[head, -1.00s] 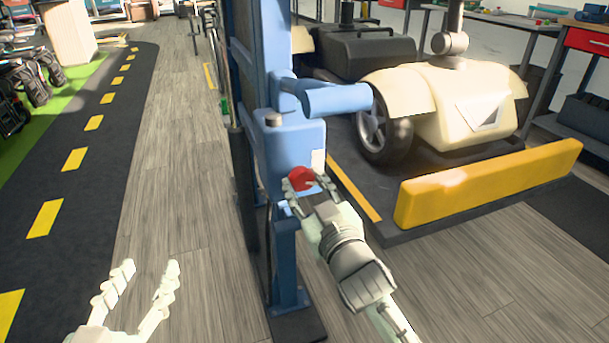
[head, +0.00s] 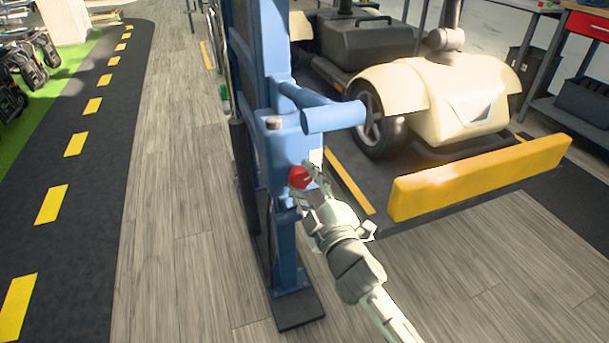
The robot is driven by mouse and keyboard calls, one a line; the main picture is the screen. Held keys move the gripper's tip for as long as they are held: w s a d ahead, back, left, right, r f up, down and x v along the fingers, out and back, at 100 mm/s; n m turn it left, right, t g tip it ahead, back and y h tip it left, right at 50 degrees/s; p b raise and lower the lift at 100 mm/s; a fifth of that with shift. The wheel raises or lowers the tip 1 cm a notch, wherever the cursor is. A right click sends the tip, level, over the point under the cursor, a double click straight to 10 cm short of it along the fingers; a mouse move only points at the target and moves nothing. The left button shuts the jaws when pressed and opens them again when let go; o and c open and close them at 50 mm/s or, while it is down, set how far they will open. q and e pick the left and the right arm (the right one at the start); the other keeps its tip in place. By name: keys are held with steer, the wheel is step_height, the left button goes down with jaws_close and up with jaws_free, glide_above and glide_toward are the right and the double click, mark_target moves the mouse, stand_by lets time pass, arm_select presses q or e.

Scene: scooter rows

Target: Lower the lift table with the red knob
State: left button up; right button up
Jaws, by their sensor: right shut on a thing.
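The red knob (head: 299,177) is on the front of the blue post (head: 290,150), below a thick blue horizontal arm (head: 330,117). My right gripper (head: 309,180) reaches up from the lower right and is shut on the knob; its fingers show at the knob's right side, and the far finger contact is hard to see. The lift table (head: 372,228) is a dark platform low by the floor, right of the post, with a yellow bar (head: 480,180) along its front. A cream scooter (head: 455,105) stands on it. My left gripper is out of view.
A dark road strip (head: 85,160) with yellow dashes runs along the left, beside green ground with parked wheeled vehicles. Grey plank floor between strip and post is clear. A bench with a red drawer (head: 588,25) stands at the back right.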

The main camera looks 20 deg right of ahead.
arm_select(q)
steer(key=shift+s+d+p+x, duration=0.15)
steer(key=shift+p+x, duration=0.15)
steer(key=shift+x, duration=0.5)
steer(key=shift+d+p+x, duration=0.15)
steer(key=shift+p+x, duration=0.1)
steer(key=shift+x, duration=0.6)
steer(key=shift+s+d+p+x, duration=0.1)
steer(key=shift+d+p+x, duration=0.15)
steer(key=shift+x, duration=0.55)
arm_select(e)
steer(key=shift+r+n, duration=0.1)
steer(key=shift+n, duration=2.2)
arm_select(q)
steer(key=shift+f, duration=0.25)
arm_select(e)
steer(key=o, duration=1.2)
steer(key=shift+c, duration=0.2)
steer(key=s, duration=1.2)
steer(key=shift+d, duration=0.25)
